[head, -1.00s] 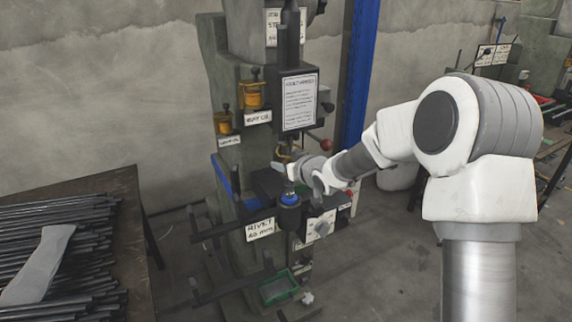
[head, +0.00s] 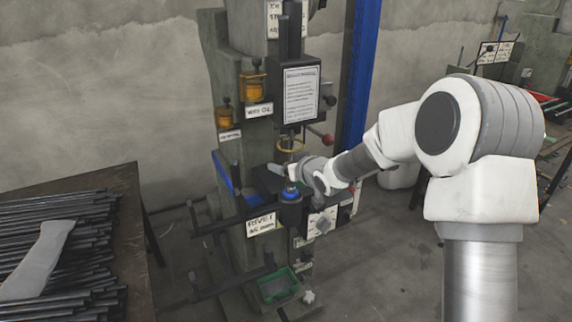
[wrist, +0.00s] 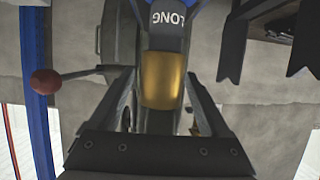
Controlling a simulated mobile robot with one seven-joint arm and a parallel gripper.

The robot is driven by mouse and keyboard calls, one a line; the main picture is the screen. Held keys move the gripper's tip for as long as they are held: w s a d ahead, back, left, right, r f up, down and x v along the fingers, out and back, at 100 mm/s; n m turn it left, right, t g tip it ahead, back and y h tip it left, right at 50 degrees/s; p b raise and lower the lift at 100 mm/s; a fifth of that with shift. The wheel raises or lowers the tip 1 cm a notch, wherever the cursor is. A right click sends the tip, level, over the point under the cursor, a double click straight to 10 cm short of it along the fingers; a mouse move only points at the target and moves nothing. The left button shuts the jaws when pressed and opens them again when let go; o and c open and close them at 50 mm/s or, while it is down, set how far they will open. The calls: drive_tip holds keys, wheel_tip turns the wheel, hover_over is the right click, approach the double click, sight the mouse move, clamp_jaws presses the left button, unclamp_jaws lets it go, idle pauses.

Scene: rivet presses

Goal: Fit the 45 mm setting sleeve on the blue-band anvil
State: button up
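The blue-band anvil (head: 290,194) stands on the front of the press in the head view. My gripper (head: 295,174) is just above it, reaching in from the right. In the wrist view, the tips of my gripper (wrist: 162,78) close in on both sides of a brass-coloured cylinder (wrist: 162,82), which looks like the sleeve. A grey band marked LONG (wrist: 168,20) adjoins the brass, and blue shows beyond it at the picture's top. In the head view a grey piece shows between gripper and anvil. Whether the sleeve is seated on the anvil cannot be told.
The rivet press (head: 238,165) carries a dark head with a notice (head: 299,96) above my gripper. A red knob (wrist: 46,82) is at the left in the wrist view. A green tray (head: 277,286) sits low on the press. A table with dark rods (head: 60,240) is at left.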

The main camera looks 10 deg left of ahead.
drive_tip(key=shift+s+d, duration=0.1)
drive_tip(key=p+v, duration=0.3)
drive_tip(key=v, duration=1.4)
drive_tip(key=shift+s, duration=0.15)
